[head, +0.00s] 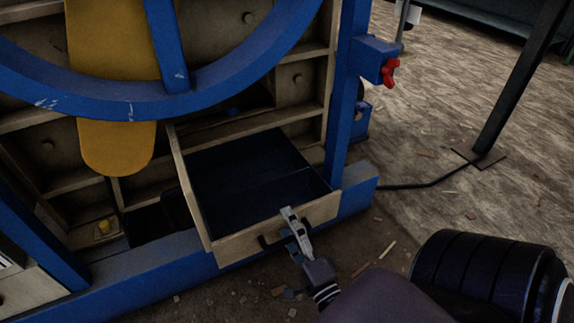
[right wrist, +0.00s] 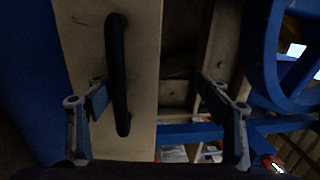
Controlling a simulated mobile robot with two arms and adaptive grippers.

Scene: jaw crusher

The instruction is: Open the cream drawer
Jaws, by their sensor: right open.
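The cream drawer (head: 236,244) is pulled out of the blue-framed machine, and its dark inside shows empty in the head view. Its front panel also shows in the right wrist view (right wrist: 140,70). A black bar handle (right wrist: 118,75) is on that front, partly hidden by my gripper in the head view (head: 268,242). My right gripper (head: 294,228) is at the drawer front by the handle. In the right wrist view its fingers (right wrist: 155,98) are spread, with the handle between them in the picture, closer to the left finger. I cannot tell whether they touch it. My left gripper is not in view.
A large blue wheel (head: 110,103) and a yellow panel (head: 115,85) stand above and left of the drawer. A blue beam (head: 150,275) runs below it. A red knob (head: 389,71) sticks out at the right. Bare floor with scattered chips lies to the right.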

